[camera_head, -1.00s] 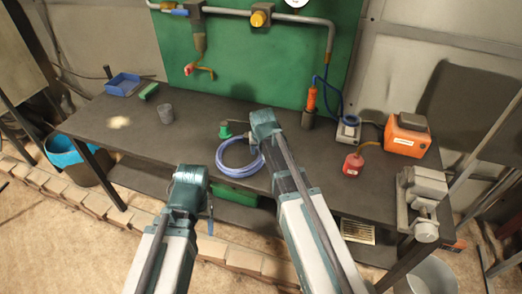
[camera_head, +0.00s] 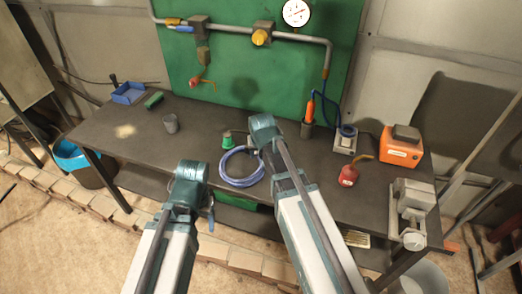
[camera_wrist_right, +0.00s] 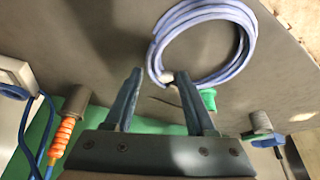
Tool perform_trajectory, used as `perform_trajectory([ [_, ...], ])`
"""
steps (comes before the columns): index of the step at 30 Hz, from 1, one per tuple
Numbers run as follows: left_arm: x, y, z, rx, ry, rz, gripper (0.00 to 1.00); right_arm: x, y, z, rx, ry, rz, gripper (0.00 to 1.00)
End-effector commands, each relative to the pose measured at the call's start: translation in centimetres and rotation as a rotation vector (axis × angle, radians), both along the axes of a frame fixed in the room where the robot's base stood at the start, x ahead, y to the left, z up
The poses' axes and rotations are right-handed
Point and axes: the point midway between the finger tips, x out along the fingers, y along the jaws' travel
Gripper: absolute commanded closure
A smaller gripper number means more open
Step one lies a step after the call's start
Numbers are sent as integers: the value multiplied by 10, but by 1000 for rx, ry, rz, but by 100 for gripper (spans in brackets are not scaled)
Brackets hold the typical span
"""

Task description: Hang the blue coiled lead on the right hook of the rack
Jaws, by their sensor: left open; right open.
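The blue coiled lead (camera_head: 224,174) lies flat on the dark workbench (camera_head: 110,150), partly behind my right arm in the head view. In the right wrist view the coil (camera_wrist_right: 247,42) lies just past the fingertips, with its plug end close to the right-hand finger. My right gripper (camera_wrist_right: 159,74) is open and empty, its fingers apart and pointing at the bench. In the head view my right arm hides it. My left gripper (camera_head: 211,214) is low in front of the bench, mostly hidden by its arm, open and apart from the lead. I cannot make out the rack or its right hook.
A green panel (camera_head: 285,75) with pipes and a gauge (camera_head: 296,13) stands behind the bench. The bench is clear between the cup and the coil.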

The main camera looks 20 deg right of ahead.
Motion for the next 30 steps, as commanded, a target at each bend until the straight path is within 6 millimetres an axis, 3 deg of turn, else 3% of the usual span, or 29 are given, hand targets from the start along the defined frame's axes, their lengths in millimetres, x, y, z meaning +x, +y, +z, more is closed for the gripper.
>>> perform_trajectory([
  [1, 0, 0, 16, 0, 0, 0, 28, -5, 1, 16, 0, 0, 0, 44],
  [7, 0, 0, 41, 0, 0, -2, 28, -15, 3, 41, 0, 0, 0, 44],
  [14, 0, 0, 47, 0, 0, -2, 28, -19, 4, 47, 0, 0, 0, 44],
  [17, 0, 0, 46, 0, 0, -2, 28, -30, 14, 44, -4, 23, 27, 44],
  [20, 0, 0, 46, 0, 0, -2, 28, -70, 47, 38, -27, 113, 130, 44],
  [24, 0, 0, 46, 0, 0, -2, 28, -143, 91, 31, -74, 278, 319, 44],
  [27, 0, 0, 46, 0, 0, -2, 28, -183, 108, 30, -101, 372, 424, 44],
  [30, 0, 0, 46, 0, 0, -2, 28, -206, 117, 30, -119, 428, 486, 44],
])
